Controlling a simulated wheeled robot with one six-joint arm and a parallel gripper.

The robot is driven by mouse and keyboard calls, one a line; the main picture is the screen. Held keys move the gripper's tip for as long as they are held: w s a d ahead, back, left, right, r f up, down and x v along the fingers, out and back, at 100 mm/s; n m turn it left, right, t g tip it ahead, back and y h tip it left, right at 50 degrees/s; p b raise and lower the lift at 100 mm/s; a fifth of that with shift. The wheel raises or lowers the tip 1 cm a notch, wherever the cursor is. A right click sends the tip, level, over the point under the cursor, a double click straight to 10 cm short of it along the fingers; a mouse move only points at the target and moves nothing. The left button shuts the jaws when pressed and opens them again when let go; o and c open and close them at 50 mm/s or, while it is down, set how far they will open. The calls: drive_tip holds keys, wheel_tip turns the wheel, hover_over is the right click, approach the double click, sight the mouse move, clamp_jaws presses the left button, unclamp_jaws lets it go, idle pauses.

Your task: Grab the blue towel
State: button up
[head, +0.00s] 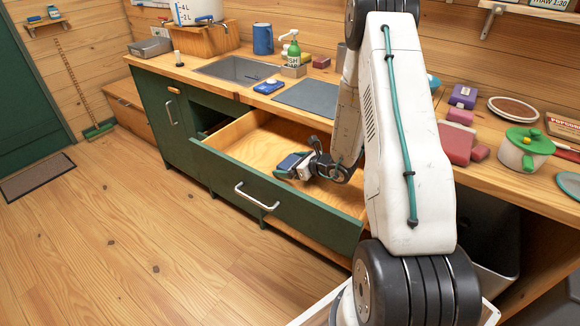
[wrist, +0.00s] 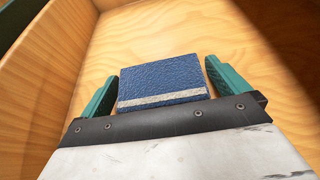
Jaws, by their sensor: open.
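The blue towel (wrist: 162,78) is a folded, textured blue block with a pale stripe along its near edge. It lies on the wooden bottom of the open drawer (head: 262,137). In the wrist view my gripper (wrist: 160,85) is open, with one teal finger on each side of the towel. Narrow gaps seem to show between fingers and towel; I cannot tell if either touches. In the head view the towel (head: 290,161) shows just left of my gripper (head: 296,165), inside the drawer, partly hidden by it.
The green drawer front (head: 285,208) and wooden side walls enclose the gripper. The floor (head: 130,235) at left is clear.

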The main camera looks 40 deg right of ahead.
drive_tip(key=c, duration=0.9)
drive_tip(key=shift+r, duration=0.15)
